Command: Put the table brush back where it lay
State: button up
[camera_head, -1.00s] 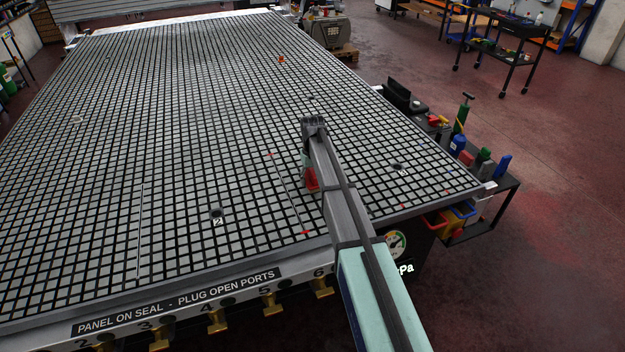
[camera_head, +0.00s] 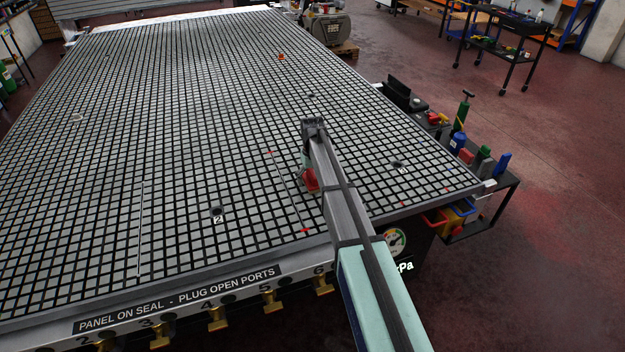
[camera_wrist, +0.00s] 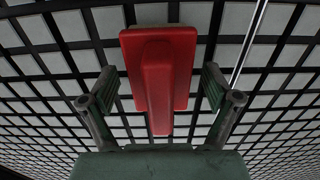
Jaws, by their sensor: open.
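The table brush (camera_wrist: 158,75) is red, with a wide block and a raised bar along its middle. In the wrist view it lies between the two fingers of my gripper (camera_wrist: 159,72). The fingers are open, with a visible gap on each side of the brush. In the head view a red part of the brush (camera_head: 310,182) shows beside my arm, low over the grid table (camera_head: 200,130); my arm hides the rest. Its underside is hidden, so I cannot tell whether it rests fully on the table.
A thin pale line with red ends (camera_head: 287,193) runs on the grid just left of the brush. Round ports (camera_head: 217,213) sit in the table. A small orange piece (camera_head: 281,57) lies far back. A side shelf (camera_head: 480,215) with bottles stands off the right edge. The grid around is mostly clear.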

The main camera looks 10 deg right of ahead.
aim_at(312, 172)
notch_tip(312, 172, up, 12)
jog(key=b, duration=0.4)
dwell(0.3)
